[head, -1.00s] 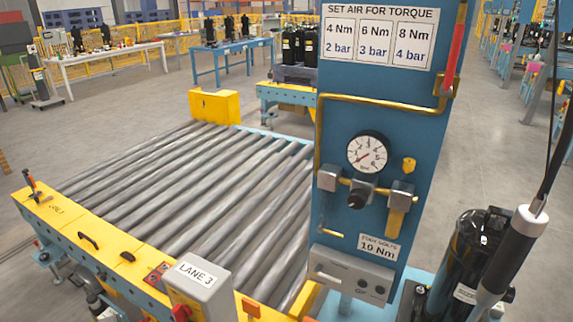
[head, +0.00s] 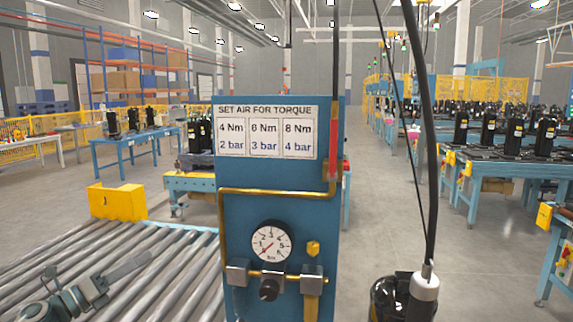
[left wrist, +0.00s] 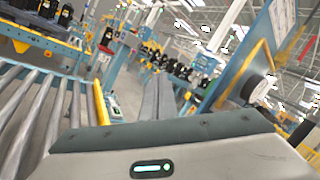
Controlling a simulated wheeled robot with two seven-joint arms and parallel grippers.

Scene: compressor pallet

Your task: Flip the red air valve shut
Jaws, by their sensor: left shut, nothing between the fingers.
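The red air valve handle (head: 333,150) stands upright at the upper right edge of the blue panel (head: 280,205). Its lower end meets the brass pipe (head: 275,192). My left gripper (head: 146,260) is low at the left in the head view, over the rollers, left of the panel and well apart from the valve. Its fingers are shut and empty; they also show in the left wrist view (left wrist: 158,82). There the panel is tilted at the upper right, with a red strip, likely the handle, beside it. My right gripper is not in view.
A pressure gauge (head: 271,241) and black regulator knob (head: 269,290) sit low on the panel. A torque chart (head: 266,133) is above. A hanging cable (head: 428,150) and black-and-white tool (head: 424,288) are right of the panel. Roller conveyor (head: 180,250) lies left.

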